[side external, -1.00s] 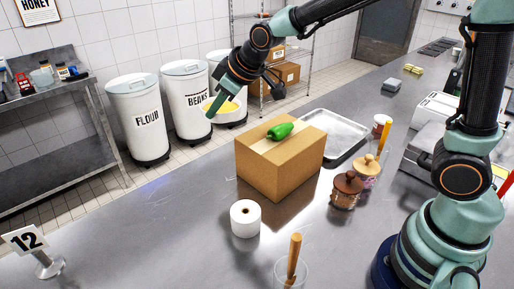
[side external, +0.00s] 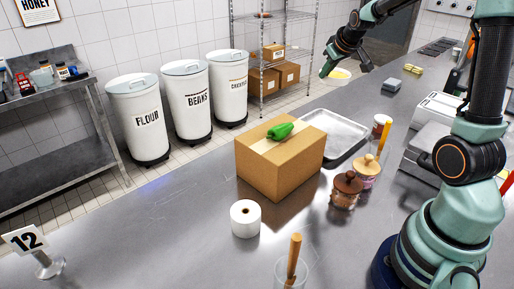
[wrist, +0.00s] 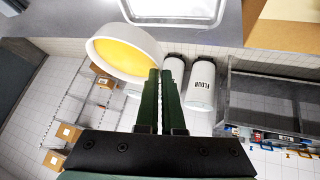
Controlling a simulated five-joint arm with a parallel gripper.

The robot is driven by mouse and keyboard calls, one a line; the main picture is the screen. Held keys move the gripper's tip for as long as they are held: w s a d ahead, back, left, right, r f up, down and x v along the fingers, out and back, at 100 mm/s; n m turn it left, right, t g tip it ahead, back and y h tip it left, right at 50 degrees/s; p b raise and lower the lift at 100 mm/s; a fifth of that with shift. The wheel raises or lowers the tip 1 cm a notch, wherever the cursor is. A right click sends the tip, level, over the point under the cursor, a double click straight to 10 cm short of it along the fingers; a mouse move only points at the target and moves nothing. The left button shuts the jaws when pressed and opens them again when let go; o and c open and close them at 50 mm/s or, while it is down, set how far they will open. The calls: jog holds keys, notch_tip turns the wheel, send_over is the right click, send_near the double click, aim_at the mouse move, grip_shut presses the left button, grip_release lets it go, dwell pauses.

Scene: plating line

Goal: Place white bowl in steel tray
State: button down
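The white bowl (side external: 341,74), with yellow contents, hangs in the air at the upper right of the side view, beyond the steel tray. It also shows large in the wrist view (wrist: 98,50), tilted in the picture. My gripper (side external: 325,71) is shut on its rim; the fingers (wrist: 161,76) are close together in the wrist view, and the grip point is partly hidden. The steel tray (side external: 340,127) lies flat on the counter behind the cardboard box and looks empty. Part of the tray (wrist: 175,8) shows at the top of the wrist view.
The cardboard box (side external: 280,160) with a green pepper (side external: 281,130) on top stands right in front of the tray. A white roll (side external: 245,219) is nearer.

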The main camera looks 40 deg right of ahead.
notch_tip(320, 180, down, 20)
jog(key=shift+r, duration=0.25)
dwell(0.4)
jog(key=c, duration=1)
grip_release()
jog(key=shift+f, duration=0.15)
jog(key=shift+c, duration=0.2)
jog(key=v, duration=1.2)
jog(key=a+r, duration=0.2)
jog(key=a, duration=0.1)
jog(key=s+a+r+y, duration=0.1)
jog(key=a+r, duration=0.2)
jog(key=a, duration=0.1)
jog(key=a+r+n+y, duration=0.1)
jog(key=a+r, duration=0.2)
jog(key=a, duration=0.1)
jog(key=shift+s, duration=0.15)
jog(key=s+a+r+y, duration=0.1)
jog(key=s+a+r, duration=0.1)
jog(key=s+a, duration=0.2)
jog(key=s+a+r+n+g, duration=0.1)
jog(key=s+a+r, duration=0.2)
jog(key=a, duration=0.3)
jog(key=shift+s+a+y, duration=0.25)
jog(key=shift+s+y, duration=0.15)
jog(key=shift+s, duration=0.3)
